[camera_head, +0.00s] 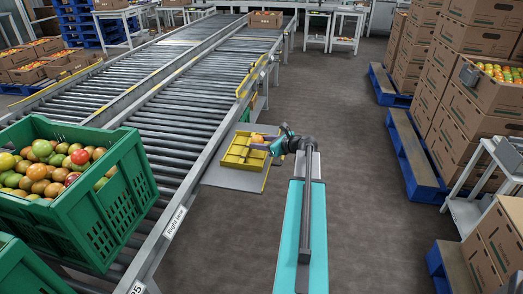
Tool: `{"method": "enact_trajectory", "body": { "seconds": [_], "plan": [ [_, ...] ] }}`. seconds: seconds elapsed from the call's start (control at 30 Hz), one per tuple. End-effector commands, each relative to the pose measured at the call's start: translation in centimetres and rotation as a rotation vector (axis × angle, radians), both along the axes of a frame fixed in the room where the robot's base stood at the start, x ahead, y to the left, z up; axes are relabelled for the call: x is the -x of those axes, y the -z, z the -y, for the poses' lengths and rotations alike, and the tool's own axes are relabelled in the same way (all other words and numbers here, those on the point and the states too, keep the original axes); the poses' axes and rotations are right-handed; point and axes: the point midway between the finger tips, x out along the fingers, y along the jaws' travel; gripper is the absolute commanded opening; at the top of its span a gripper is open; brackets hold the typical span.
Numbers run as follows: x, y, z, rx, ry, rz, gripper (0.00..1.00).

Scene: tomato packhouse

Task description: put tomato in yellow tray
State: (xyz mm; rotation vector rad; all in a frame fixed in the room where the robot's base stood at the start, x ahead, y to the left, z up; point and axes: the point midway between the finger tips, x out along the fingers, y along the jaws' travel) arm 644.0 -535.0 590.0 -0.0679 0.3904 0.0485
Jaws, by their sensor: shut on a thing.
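The yellow tray (240,158) lies on a small grey side shelf beside the roller conveyor, near the middle of the view. An orange-red tomato (257,139) shows at the tray's upper right part. My gripper (265,144) reaches in from the right and is shut on the tomato. The gripper's fingers partly cover the tomato and the tray's right edge. I cannot tell whether the tomato touches the tray floor or is held above it.
A green crate (122,203) full of mixed tomatoes stands on the conveyor (177,92) at left. Stacked cartons (470,105) and blue pallets (408,150) line the right side. The grey floor (365,210) between is clear.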

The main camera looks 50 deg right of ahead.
Motion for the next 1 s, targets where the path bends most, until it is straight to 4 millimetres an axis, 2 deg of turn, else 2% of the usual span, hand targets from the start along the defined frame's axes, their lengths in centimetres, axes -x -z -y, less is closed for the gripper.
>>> {"method": "enact_trajectory", "body": {
  "seconds": [0.4, 0.73, 1.0],
  "plan": [
    [-0.2, 0.1, 0.2, 0.000, -0.001, 0.000, 0.29],
    [-0.2, 3.2, 0.2, 0.000, -0.001, -0.001, 0.29],
    [-0.2, 3.5, 0.2, 0.001, -0.001, 0.000, 0.29]
  ]
}}
